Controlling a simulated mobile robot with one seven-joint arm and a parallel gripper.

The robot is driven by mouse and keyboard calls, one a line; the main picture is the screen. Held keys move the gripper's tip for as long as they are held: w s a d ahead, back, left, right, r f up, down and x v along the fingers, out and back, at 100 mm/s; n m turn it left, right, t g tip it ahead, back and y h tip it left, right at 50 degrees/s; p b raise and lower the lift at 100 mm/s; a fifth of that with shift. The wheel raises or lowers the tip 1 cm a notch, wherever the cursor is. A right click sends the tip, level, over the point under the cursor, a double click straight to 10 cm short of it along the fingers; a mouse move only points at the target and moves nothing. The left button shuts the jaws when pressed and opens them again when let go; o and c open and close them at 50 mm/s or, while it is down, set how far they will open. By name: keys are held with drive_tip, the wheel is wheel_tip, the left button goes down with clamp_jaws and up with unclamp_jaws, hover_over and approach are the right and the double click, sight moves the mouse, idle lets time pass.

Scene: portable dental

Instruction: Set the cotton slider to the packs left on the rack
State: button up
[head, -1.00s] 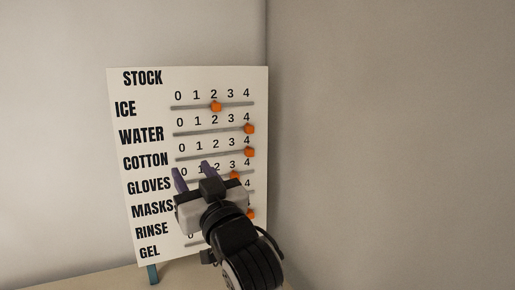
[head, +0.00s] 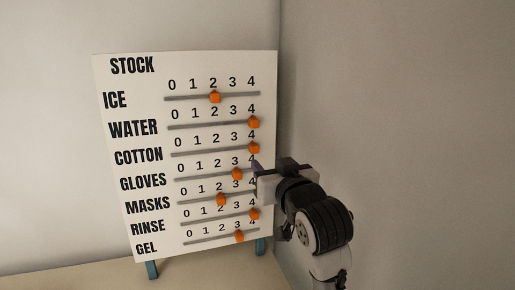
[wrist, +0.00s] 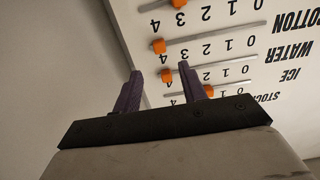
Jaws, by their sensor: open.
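The cotton slider's orange knob (head: 254,147) is at 4, the right end of the third track on the white stock board. It also shows in the wrist view (wrist: 158,46), where the board is upside down. My gripper (head: 256,165) is by the board's right edge, just below and right of the cotton knob. In the wrist view my gripper (wrist: 160,80) has its two purple fingers apart, with nothing between them. The fingers appear near the upper rows' knobs, but I cannot tell whether they touch the board. No rack or packs are in view.
The water knob (head: 254,122) is at 4 above and the gloves knob (head: 237,173) at 3 below. The ice knob (head: 215,97) is at 2. The board (head: 130,110) stands on teal legs near a wall corner, with the right wall (head: 400,100) close by.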

sight(255, 149)
drive_tip(key=p+x, duration=0.2)
drive_tip(key=x, duration=0.7)
clamp_jaws()
